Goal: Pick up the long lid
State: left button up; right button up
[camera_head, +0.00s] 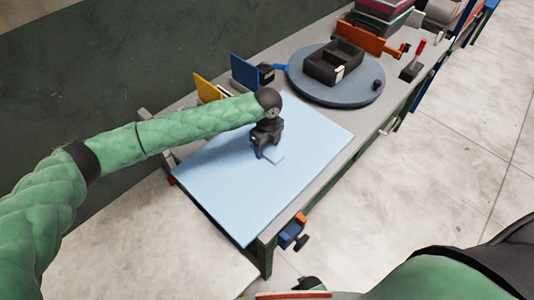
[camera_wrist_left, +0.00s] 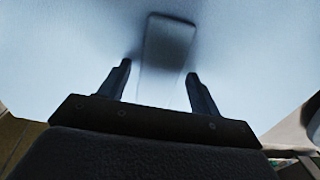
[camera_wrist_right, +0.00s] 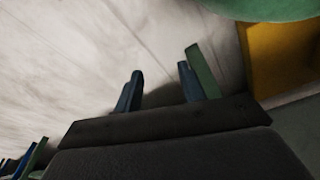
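The long lid (camera_head: 274,159) is a small, flat, pale blue piece lying on the light blue sheet (camera_head: 235,215) on the bench, close in colour to it. In the left wrist view the lid (camera_wrist_left: 167,45) runs lengthwise ahead of and between the fingertips. My left gripper (camera_head: 265,154) points down over the lid with its fingers apart; it also shows in the left wrist view (camera_wrist_left: 158,68). I cannot tell whether a finger touches the lid. My right gripper (camera_wrist_right: 163,73) is open and empty, away from the sheet.
A round grey turntable (camera_head: 308,88) carries a black divided tray (camera_head: 320,68). A yellow plate (camera_head: 208,88), a blue plate (camera_head: 244,72) and an orange plate (camera_head: 362,38) stand along the bench. A blue-and-orange clamp (camera_head: 291,232) sits at the front edge. Much of the sheet is clear.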

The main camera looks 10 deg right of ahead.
pick_arm(q)
jog(key=c, duration=0.9)
jog(key=shift+o, duration=0.2)
jog(key=shift+r, duration=0.1)
